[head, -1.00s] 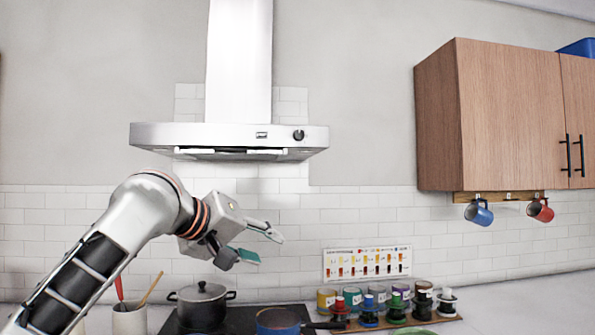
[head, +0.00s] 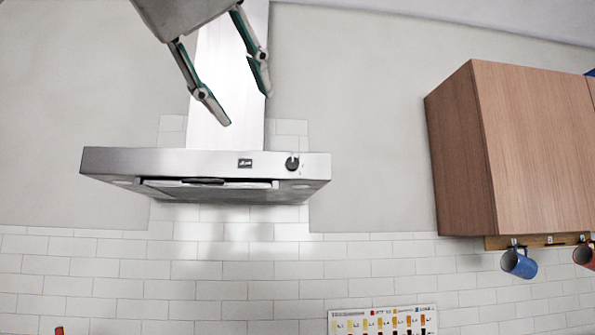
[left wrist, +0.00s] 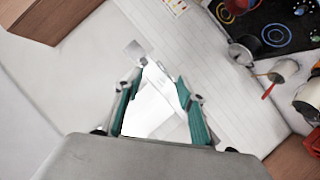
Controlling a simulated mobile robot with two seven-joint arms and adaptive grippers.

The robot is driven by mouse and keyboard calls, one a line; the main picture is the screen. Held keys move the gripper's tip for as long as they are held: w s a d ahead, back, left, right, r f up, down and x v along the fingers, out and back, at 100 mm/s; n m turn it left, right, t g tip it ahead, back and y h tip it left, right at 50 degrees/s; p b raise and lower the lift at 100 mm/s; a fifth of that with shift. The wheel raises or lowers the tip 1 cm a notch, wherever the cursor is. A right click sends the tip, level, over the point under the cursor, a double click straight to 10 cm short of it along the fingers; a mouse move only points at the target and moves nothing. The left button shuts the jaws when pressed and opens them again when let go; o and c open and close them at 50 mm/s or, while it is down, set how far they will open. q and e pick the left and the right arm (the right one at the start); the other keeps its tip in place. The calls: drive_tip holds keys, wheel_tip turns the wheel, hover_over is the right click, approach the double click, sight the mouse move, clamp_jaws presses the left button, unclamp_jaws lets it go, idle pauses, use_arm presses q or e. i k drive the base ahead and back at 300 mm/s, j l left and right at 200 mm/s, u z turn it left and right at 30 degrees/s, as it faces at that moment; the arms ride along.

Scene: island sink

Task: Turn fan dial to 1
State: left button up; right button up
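The fan dial (head: 292,163) is a small black knob at the right of the range hood's steel front panel (head: 130,162). A small mark shows beside it, but I cannot read its setting. My left gripper (head: 247,107) hangs above the hood, in front of the chimney, with its two fingers spread and nothing between them. It is up and left of the dial, apart from it in the picture. The left wrist view shows the open fingers (left wrist: 162,76) with the pale hood between and beyond them; I cannot make out the dial there. My right gripper is not in view.
A wooden wall cabinet (head: 465,150) stands to the right, with a blue mug (head: 518,262) hanging below. The wall between hood and cabinet is clear. The left wrist view shows a pot (left wrist: 243,50) and the black cooktop (left wrist: 270,25) far below.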

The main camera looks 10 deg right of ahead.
sight(291, 165)
drive_tip(key=i+l, duration=0.2)
drive_tip(key=i, duration=0.2)
drive_tip(key=i+l, duration=0.2)
drive_tip(key=i, duration=0.2)
